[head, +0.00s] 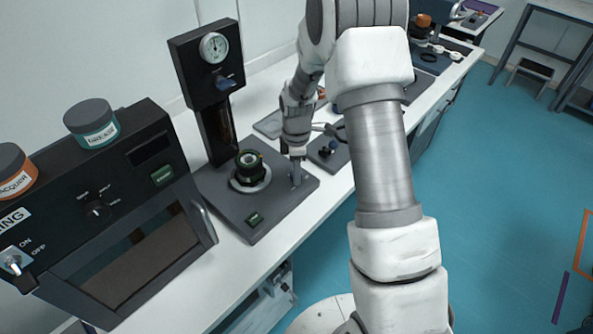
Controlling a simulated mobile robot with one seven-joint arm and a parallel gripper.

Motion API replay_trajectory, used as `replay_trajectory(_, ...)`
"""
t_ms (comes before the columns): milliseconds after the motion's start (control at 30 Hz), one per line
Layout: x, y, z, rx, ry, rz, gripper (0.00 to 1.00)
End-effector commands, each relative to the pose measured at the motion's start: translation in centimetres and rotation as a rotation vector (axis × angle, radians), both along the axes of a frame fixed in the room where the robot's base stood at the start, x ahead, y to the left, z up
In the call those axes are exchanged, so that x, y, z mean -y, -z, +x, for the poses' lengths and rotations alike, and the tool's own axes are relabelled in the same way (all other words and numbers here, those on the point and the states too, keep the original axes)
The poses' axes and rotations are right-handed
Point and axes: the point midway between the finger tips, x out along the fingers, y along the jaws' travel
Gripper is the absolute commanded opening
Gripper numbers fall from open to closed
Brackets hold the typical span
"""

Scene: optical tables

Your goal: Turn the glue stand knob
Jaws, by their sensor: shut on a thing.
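The glue stand appears to be the dark stand (217,205) on the white bench, with a flat base, a column and a round gauge (214,47). A round black part with a metal ring (250,171) sits mid-base. My gripper (296,179) points down at the right side of the base, beside that part. Its fingers are shut on a small knob there. The fingers hide most of the knob, so its turn angle cannot be told.
A dark oven-like box (110,190) with two jars on top stands at the left. The bench runs on to the back right.

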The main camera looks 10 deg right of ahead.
Motion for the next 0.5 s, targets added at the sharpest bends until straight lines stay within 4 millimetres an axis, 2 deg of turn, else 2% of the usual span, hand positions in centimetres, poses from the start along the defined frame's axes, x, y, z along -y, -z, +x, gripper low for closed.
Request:
replay_trajectory(267,-0.03,0.12,0.02,0.002,0.164,0.0,0.0)
replay_trajectory(500,-0.07,0.1,0.0,0.002,0.384,0.0,0.0)
